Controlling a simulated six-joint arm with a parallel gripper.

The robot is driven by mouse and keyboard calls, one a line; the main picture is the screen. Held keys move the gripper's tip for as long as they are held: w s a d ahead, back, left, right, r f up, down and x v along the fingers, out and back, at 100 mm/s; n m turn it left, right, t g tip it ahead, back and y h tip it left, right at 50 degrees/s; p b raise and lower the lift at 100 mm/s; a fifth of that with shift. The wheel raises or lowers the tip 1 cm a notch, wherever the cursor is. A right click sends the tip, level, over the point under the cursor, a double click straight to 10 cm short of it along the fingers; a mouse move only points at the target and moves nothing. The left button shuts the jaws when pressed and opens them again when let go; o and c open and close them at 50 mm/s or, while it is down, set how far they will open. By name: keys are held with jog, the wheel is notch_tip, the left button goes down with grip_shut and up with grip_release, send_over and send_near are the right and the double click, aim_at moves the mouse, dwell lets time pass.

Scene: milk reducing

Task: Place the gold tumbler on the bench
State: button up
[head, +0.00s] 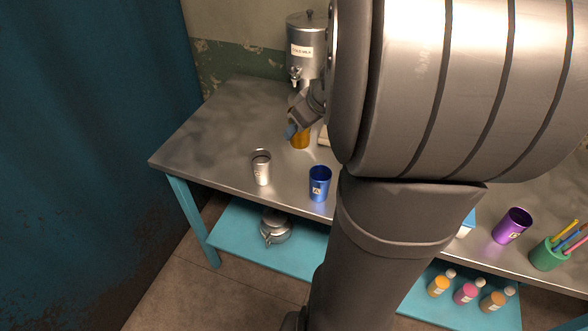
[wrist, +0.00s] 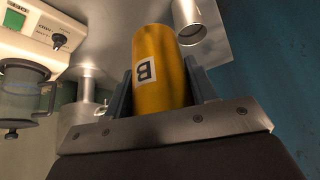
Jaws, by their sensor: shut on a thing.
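The gold tumbler (head: 300,139) is in front of the steel dispenser, partly hidden by my gripper (head: 296,128). In the wrist view the gold tumbler (wrist: 160,55) fills the space between my two blue fingers, with a white label marked B facing the camera. My gripper (wrist: 158,92) is shut on it. The grey metal bench (head: 215,125) lies below. I cannot tell whether the tumbler's base touches the bench or is just above it.
A steel cup (head: 262,170) and a blue tumbler (head: 319,184) stand near the bench's front edge. The steel dispenser (head: 305,50) is at the back. A purple tumbler (head: 512,225) stands at right. The bench's left part is clear. My arm hides the middle.

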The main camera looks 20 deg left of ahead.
jog(key=shift+s+a+n, duration=0.5)
jog(key=shift+s+a, duration=0.6)
jog(key=shift+s, duration=0.05)
notch_tip(320, 180, down, 11)
jog(key=shift+d, duration=0.15)
jog(key=shift+w+f, duration=0.1)
jog(key=shift+f, duration=2.25)
jog(key=shift+f, duration=0.1)
jog(key=o, duration=1)
jog(key=shift+r, duration=0.3)
jog(key=v, duration=1.1)
jog(key=shift+w+d+r, duration=0.1)
jog(key=shift+d+r, duration=0.15)
jog(key=shift+r, duration=0.05)
